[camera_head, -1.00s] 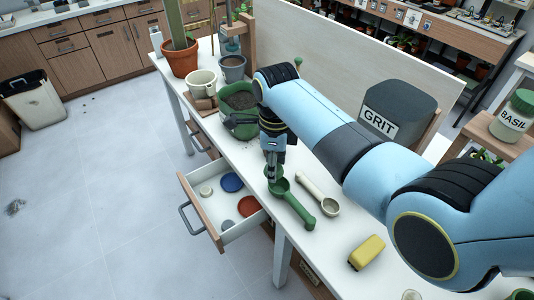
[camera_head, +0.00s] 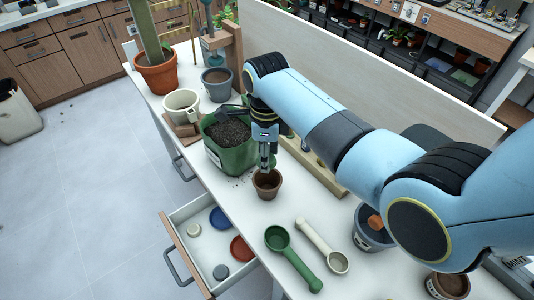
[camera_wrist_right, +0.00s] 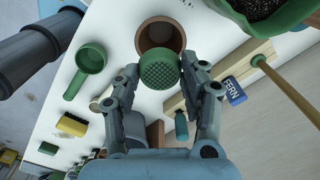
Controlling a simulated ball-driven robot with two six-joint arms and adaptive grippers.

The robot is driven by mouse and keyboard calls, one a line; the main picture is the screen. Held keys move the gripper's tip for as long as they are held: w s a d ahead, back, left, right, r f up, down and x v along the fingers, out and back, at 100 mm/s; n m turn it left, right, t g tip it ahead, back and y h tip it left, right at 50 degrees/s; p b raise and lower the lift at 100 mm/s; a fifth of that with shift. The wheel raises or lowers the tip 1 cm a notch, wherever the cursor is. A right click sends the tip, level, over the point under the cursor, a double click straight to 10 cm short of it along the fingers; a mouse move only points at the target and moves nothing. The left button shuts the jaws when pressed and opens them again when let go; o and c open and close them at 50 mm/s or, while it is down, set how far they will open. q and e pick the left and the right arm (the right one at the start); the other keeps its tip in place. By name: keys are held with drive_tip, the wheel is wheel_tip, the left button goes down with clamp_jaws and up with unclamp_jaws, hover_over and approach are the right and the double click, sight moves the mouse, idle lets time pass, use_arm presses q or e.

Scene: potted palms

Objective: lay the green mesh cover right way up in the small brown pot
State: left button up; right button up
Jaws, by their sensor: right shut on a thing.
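The green mesh cover (camera_wrist_right: 159,70) is a small round disc held between the fingertips of my right gripper (camera_wrist_right: 161,75). The small brown pot (camera_wrist_right: 160,36) stands upright just beyond the cover in the wrist view, and the cover overlaps its near rim there. In the head view, the right gripper (camera_head: 267,165) points down at the mouth of the brown pot (camera_head: 267,186); the cover is hidden there. I cannot tell how far the cover is above or inside the rim, or which face is up. My left gripper is out of view.
A green pot of soil (camera_head: 229,140) stands close behind the brown pot, and a wooden strip (camera_head: 320,172) runs to its right. A green scoop (camera_head: 293,258) and a cream scoop (camera_head: 321,246) lie in front. The open drawer (camera_head: 207,261) holds several discs.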

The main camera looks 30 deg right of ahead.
drive_tip(key=shift+d+f, duration=0.1)
drive_tip(key=shift+f, duration=0.15)
drive_tip(key=shift+f+b, duration=0.6)
drive_tip(key=shift+f, duration=0.1)
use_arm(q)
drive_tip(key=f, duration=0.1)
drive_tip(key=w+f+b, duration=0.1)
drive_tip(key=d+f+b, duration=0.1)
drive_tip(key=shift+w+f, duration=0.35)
use_arm(e)
wheel_tip(320, 180, down, 4)
drive_tip(key=shift+r, duration=0.1)
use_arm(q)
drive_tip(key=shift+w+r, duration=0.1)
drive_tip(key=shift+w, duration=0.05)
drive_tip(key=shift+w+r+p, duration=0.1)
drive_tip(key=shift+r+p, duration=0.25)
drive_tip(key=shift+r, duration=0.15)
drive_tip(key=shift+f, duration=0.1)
